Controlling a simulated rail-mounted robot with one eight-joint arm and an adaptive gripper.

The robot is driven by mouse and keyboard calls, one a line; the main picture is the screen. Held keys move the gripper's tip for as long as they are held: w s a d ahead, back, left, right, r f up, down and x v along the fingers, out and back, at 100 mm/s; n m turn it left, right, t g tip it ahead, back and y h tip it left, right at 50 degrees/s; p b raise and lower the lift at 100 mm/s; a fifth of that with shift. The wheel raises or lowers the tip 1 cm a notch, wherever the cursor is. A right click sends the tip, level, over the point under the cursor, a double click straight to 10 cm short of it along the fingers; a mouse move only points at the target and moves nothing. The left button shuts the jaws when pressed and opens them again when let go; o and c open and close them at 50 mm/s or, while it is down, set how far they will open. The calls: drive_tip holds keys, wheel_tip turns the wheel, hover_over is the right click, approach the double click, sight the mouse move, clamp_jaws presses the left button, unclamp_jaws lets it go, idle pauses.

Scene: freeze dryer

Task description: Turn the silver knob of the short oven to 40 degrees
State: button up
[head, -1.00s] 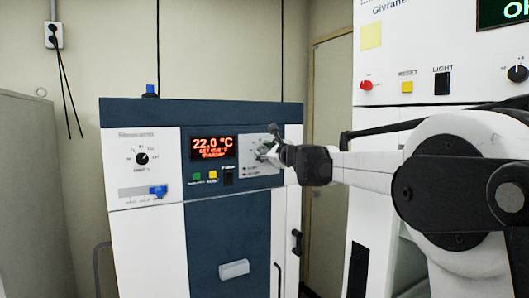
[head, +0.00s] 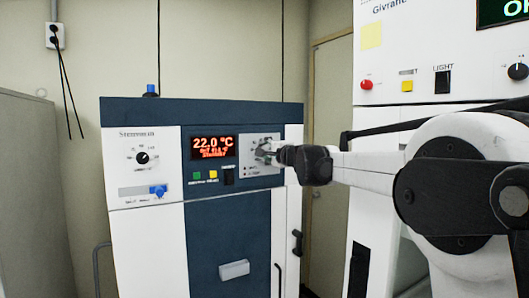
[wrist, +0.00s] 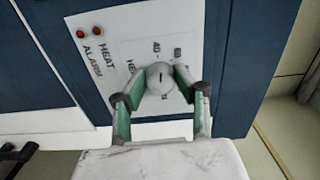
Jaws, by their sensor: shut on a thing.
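The short oven (head: 228,215) is blue and white and stands in the middle of the head view. Its red display (head: 213,147) reads 22.0 °C, with smaller text below. The silver knob (wrist: 160,78) is round with a dark pointer mark and sits on a pale panel with printed labels. My gripper (wrist: 160,88) is shut on the knob, with one green-lined finger on each side. In the head view my gripper (head: 268,152) reaches the panel from the right and hides most of the knob.
A black dial (head: 142,158) and a blue knob (head: 158,190) are on the oven's left white panel. Green and yellow buttons and a black switch (head: 228,176) sit under the display. A tall white machine (head: 420,60) stands close on the right. A grey cabinet (head: 35,190) is at far left.

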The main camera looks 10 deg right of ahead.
drive_tip(key=shift+n, duration=0.9)
drive_tip(key=o, duration=1.1)
drive_tip(key=v, duration=1.2)
